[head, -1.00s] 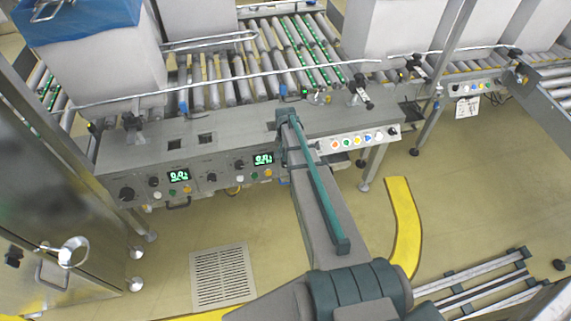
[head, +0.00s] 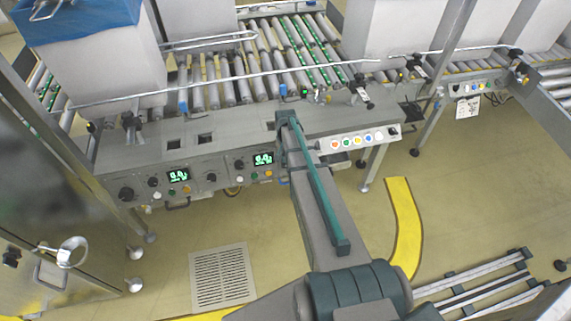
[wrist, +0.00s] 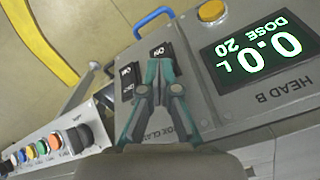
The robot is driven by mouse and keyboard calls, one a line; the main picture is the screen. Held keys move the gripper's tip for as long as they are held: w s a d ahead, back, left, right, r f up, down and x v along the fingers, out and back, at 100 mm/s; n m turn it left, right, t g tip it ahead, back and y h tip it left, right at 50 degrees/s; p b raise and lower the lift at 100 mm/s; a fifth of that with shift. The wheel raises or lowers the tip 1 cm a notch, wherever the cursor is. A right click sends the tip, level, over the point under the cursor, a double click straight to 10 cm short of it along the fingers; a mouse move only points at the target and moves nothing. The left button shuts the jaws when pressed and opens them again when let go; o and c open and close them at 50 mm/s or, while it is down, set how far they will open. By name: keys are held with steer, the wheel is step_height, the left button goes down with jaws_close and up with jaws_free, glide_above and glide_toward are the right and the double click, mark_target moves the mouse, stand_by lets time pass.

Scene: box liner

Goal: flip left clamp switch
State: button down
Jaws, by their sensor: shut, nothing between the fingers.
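In the wrist view two black rocker switches sit side by side on the grey panel. One switch (wrist: 163,50) is by the fingertips, on the display's side; the other switch (wrist: 129,80) is to its left. A partly covered clamp label lies beneath the fingers. The panel lettering appears upside down in this view. My gripper (wrist: 158,66) has teal fingers, shut and empty. Its tips are close to the switch nearer the display; I cannot tell whether they touch it. In the head view my arm reaches over the control panel (head: 210,189) and the fingers are hidden.
A lit dose display (wrist: 257,48) and a yellow button (wrist: 212,11) are beside the switches. A strip of coloured buttons (wrist: 42,146), a black knob (wrist: 78,137) and a blue handle (wrist: 151,20) are near. Behind the panel runs a roller conveyor (head: 240,80) with boxes.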

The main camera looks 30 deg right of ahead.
mark_target(285, 165)
step_height(285, 165, up, 7)
steer(key=p, duration=0.3)
stand_by(0.7)
steer(key=shift+f, duration=0.1)
steer(key=s+a+f+n+g, duration=0.2)
steer(key=s+a+f, duration=0.3)
steer(key=s, duration=0.9)
steer(key=s+a+f+n+g, duration=0.2)
steer(key=s+a+f, duration=0.4)
steer(key=s, duration=0.9)
steer(key=s+a+f+n+g, duration=0.2)
steer(key=s+a+f+n, duration=0.2)
steer(key=s, duration=1)
steer(key=a+f, duration=0.1)
steer(key=a, duration=0.2)
steer(key=shift+s+a+f+n+g, duration=0.15)
steer(key=shift+s+a+n+g, duration=0.15)
steer(key=shift+s+a+g, duration=0.1)
steer(key=shift+p, duration=0.3)
